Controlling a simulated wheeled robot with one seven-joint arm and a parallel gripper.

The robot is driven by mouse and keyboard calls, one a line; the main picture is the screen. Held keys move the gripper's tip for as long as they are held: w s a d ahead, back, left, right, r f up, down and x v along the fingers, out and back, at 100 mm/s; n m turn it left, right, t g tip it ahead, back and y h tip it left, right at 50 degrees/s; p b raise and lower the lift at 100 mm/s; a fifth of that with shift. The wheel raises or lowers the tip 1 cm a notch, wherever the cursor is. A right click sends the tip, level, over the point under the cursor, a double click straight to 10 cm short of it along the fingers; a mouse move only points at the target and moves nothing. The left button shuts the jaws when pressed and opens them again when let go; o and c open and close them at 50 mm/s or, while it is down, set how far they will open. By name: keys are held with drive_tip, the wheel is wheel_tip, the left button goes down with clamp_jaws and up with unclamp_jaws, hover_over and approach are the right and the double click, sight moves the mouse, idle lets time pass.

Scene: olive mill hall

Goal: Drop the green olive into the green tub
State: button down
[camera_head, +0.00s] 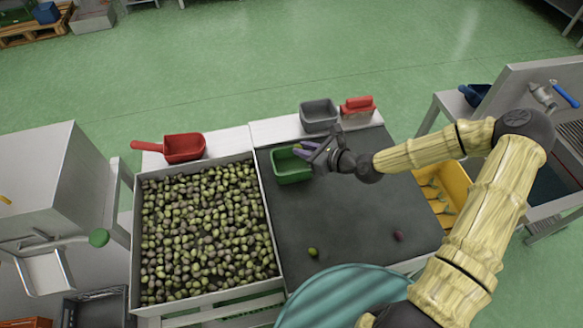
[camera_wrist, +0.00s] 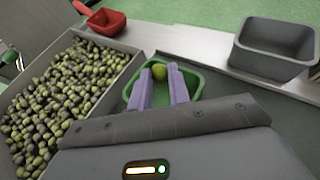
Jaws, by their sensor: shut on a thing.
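My gripper (camera_head: 301,150) reaches in from the right over the green tub (camera_head: 290,176). In the wrist view, the two purple fingers of my gripper (camera_wrist: 160,73) are shut on a green olive (camera_wrist: 159,71) at their tips. The green tub (camera_wrist: 192,92) shows behind and around the fingers, so the olive appears over its opening. The exact height above the tub's floor is hard to tell. Another green olive (camera_head: 313,252) lies on the dark mat near its front edge.
A large bin of mixed olives (camera_head: 205,235) stands left of the dark mat (camera_head: 350,220). A dark red olive (camera_head: 399,236) lies on the mat. A grey tub (camera_head: 319,115) and a red scoop (camera_head: 184,148) sit behind. A yellow tub (camera_head: 452,185) is at the right.

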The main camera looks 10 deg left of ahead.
drive_tip(key=shift+f+b, duration=2.15)
drive_tip(key=shift+f, duration=0.2)
drive_tip(key=c, duration=1.2)
unclamp_jaws()
drive_tip(key=shift+c, duration=0.2)
drive_tip(key=shift+d+r, duration=0.1)
drive_tip(key=shift+d, duration=0.1)
drive_tip(key=p+v, duration=0.1)
drive_tip(key=v, duration=1.6)
drive_tip(key=shift+r, duration=0.1)
drive_tip(key=shift+s, duration=0.1)
